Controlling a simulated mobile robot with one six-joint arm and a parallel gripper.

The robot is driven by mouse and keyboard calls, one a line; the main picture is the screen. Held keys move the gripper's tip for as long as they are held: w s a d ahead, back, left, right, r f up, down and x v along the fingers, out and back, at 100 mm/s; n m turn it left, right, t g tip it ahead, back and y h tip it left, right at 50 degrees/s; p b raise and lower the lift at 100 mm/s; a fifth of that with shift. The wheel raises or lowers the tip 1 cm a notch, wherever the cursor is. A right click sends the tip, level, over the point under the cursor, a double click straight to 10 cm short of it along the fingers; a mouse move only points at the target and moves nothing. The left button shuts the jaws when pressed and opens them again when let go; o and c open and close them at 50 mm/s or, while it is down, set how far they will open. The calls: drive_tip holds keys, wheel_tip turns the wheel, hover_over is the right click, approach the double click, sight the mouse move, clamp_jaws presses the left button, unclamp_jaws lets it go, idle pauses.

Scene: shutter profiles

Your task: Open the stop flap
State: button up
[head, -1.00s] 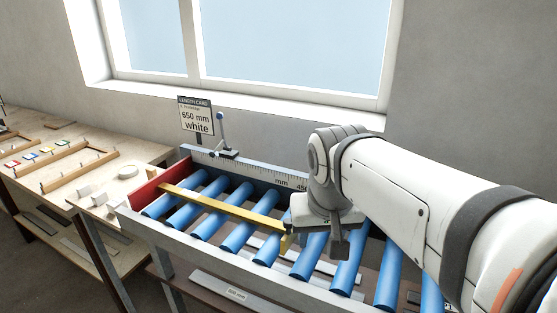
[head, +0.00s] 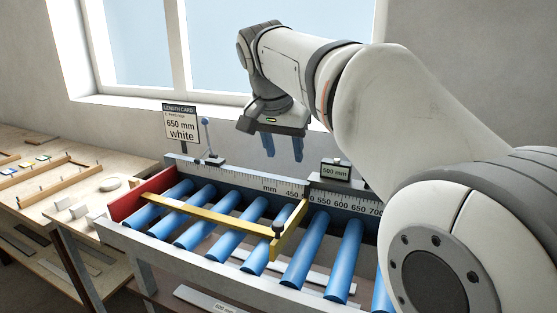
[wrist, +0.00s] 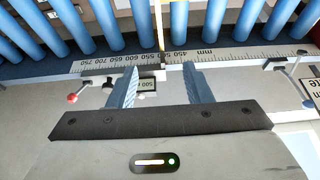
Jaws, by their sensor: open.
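The yellow stop flap (head: 293,228) lies across the blue rollers from the ruler side toward the near rail, with a dark knob near its near end. Its edge also shows in the wrist view (wrist: 160,28), between the rulers. A long yellow bar (head: 190,210) runs along the rollers from the red end plate to the flap's near end. My gripper (head: 283,150) is open and empty, raised over the back of the conveyor near the ruler, apart from the flap. In the wrist view its two fingers (wrist: 160,82) stand apart, with the small 500 mm display (wrist: 147,84) between them.
The 500 mm display (head: 335,171) stands on the back rail, right of my gripper. A blue-ball lever (head: 206,140) and the length card (head: 181,124) stand at the back left. A red-ball lever (wrist: 75,97) shows in the wrist view. A wooden bench (head: 60,180) is at left.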

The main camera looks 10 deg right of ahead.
drive_tip(key=shift+x, duration=1.55)
drive_tip(key=shift+c, duration=0.4)
clamp_jaws()
drive_tip(key=shift+o, duration=0.4)
unclamp_jaws()
drive_tip(key=v, duration=0.8)
